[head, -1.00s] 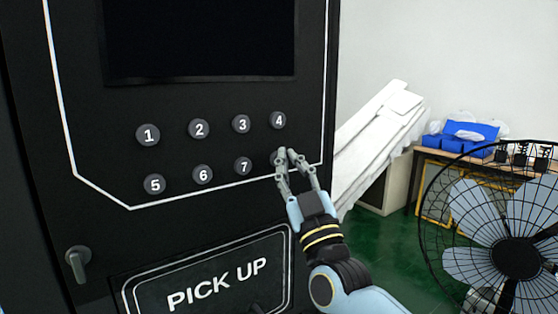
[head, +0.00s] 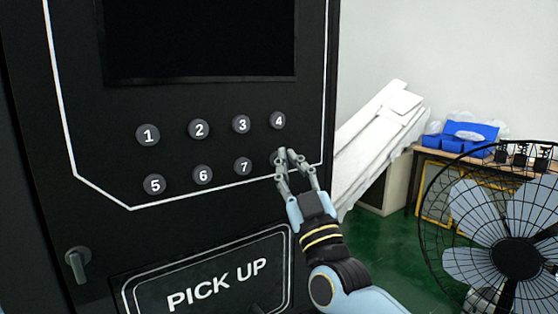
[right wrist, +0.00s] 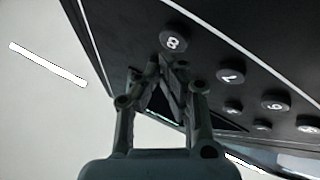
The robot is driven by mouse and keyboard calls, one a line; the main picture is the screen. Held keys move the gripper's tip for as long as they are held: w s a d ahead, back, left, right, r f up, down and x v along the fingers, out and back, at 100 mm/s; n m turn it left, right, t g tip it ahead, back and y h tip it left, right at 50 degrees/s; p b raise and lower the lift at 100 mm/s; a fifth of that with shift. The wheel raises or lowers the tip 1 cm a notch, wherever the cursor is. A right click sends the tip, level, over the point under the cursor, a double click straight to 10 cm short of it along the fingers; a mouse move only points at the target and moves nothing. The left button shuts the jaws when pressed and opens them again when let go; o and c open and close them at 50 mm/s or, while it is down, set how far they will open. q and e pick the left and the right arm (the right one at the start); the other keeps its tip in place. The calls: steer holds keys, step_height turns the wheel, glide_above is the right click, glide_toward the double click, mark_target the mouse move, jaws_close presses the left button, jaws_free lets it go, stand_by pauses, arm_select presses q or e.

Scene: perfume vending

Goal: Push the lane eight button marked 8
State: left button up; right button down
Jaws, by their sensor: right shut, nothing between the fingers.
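The round black button marked 8 (right wrist: 174,42) shows in the right wrist view, just beyond my fingertips. In the head view it is mostly hidden behind the fingertips, at the right end of the lower button row, below button 4 (head: 278,120). My right gripper (head: 288,156) is shut and empty, with its tips at this button. In the right wrist view the gripper (right wrist: 166,66) has its tips overlapping the button's lower edge. I cannot tell whether they touch it or whether it is pressed in. My left gripper is not in view.
Button 7 (head: 243,166) is close to the left of my fingertips. The black machine front (head: 120,230) carries a dark screen (head: 200,38) above and a PICK UP hatch (head: 215,280) below. A caged fan (head: 515,257) stands at the right.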

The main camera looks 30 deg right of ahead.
steer(key=shift+w, duration=0.15)
steer(key=shift+w, duration=0.25)
steer(key=shift+w, duration=0.4)
stand_by(0.5)
steer(key=shift+s, duration=0.1)
steer(key=shift+s+p, duration=0.5)
steer(key=shift+s, duration=0.25)
steer(key=shift+s, duration=0.1)
steer(key=s+p, duration=0.1)
steer(key=s, duration=0.1)
steer(key=s+p, duration=0.1)
steer(key=s, duration=0.1)
steer(key=shift+s+d, duration=0.2)
steer(key=shift+s, duration=0.2)
